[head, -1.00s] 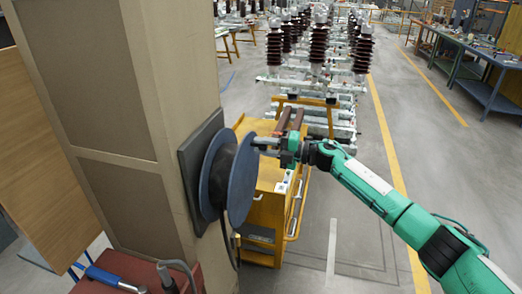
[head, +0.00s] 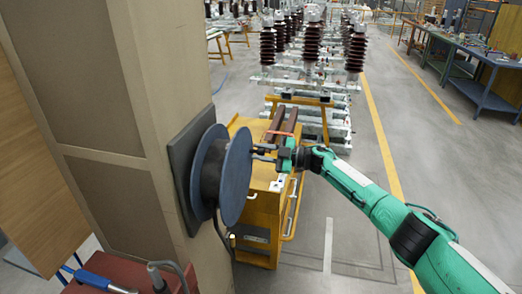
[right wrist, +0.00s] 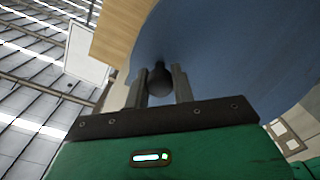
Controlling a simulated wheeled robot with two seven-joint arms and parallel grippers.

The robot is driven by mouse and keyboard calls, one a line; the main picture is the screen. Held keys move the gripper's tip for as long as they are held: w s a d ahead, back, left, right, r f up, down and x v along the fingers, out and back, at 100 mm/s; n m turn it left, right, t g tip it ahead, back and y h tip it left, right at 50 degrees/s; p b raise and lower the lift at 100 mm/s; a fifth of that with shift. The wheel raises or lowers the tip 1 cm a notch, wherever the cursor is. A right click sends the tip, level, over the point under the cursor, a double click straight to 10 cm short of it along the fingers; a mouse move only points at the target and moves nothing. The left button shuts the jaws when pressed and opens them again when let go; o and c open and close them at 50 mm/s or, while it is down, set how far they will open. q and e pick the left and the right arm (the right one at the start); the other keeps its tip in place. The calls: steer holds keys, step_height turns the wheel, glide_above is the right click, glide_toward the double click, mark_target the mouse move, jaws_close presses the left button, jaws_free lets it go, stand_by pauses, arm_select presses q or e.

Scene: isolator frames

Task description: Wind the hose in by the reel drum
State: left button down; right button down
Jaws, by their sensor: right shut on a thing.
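The reel drum (head: 236,178) is a blue-grey disc with a second flange behind it, fixed to a dark plate on a beige pillar. Its blue face also fills much of the right wrist view (right wrist: 230,50). A dark hose (head: 221,232) hangs from the drum's underside; its lower end is hard to make out. My right gripper (head: 262,152) is at the upper right of the disc's face. In the right wrist view its two fingers are closed on a dark round knob (right wrist: 160,80) on the disc. My left gripper is out of view.
A yellow cart (head: 262,215) stands close behind the drum and my right gripper. The beige pillar (head: 120,120) blocks the left. A red surface (head: 125,270) with tools lies at the lower left. Brown insulators (head: 312,42) stand at the back. Open floor lies to the right.

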steer(key=shift+w+f+m+b, duration=0.15)
steer(key=shift+f+m+b, duration=0.2)
steer(key=shift+f+m, duration=0.75)
steer(key=shift+f, duration=0.1)
steer(key=c, duration=1.2)
jaws_free()
steer(key=shift+o, duration=0.2)
steer(key=b+v, duration=0.3)
steer(key=v, duration=1.1)
